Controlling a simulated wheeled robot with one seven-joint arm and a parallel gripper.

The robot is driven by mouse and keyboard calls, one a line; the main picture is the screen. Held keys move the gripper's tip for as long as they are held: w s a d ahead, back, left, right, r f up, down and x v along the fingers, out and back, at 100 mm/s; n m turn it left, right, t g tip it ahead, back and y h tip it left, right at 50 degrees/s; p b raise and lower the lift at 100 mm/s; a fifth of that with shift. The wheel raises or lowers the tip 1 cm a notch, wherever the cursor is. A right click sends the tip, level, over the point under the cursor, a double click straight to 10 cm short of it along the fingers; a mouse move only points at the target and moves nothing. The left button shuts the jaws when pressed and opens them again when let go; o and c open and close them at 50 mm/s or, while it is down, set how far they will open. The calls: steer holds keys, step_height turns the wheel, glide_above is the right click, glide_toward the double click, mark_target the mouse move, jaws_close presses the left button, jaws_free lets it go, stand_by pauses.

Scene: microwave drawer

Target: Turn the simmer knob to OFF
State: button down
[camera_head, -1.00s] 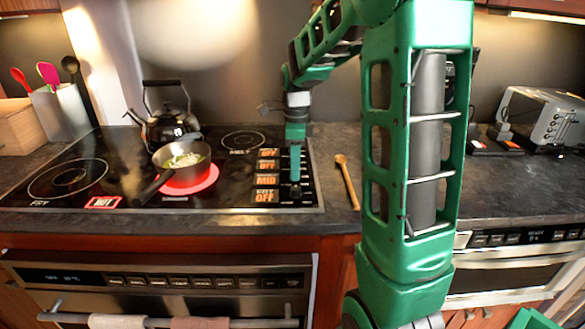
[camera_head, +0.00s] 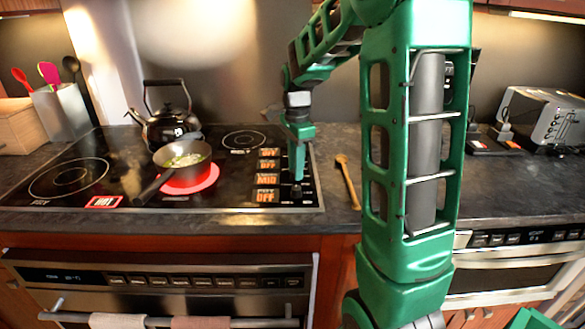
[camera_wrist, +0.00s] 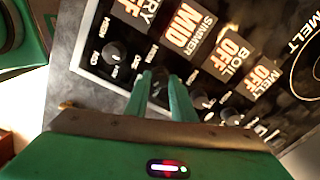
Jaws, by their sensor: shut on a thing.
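The simmer display (camera_head: 267,180) reads MID in the head view. It also reads MID in the wrist view (camera_wrist: 180,30). My gripper (camera_head: 297,177) points down at the knob column on the cooktop's right side. In the wrist view my gripper's two fingers (camera_wrist: 162,77) are close together around a dark knob, level with the simmer label; it is the simmer knob, mostly hidden between the fingertips. The fry knob (camera_wrist: 115,53) stands just left of the fingers. The melt knob (camera_wrist: 230,116) stands to their right.
The fry, boil and melt displays read OFF. A pan of food (camera_head: 183,156) sits on a glowing red burner, with its handle toward the front left. A black kettle (camera_head: 172,128) stands behind it. A wooden spoon (camera_head: 348,182) lies on the counter right of the cooktop.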

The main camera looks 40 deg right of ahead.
steer(key=n, duration=0.6)
steer(key=shift+w+d+r, duration=0.15)
steer(key=shift+w, duration=0.15)
steer(key=n, duration=0.7)
steer(key=shift+w+n, duration=0.1)
steer(key=shift+n, duration=0.2)
steer(key=n, duration=0.4)
steer(key=shift+a+n, duration=0.2)
steer(key=shift+n, duration=0.1)
steer(key=n, duration=0.4)
steer(key=shift+n, duration=0.3)
steer(key=c, duration=1.5)
jaws_free()
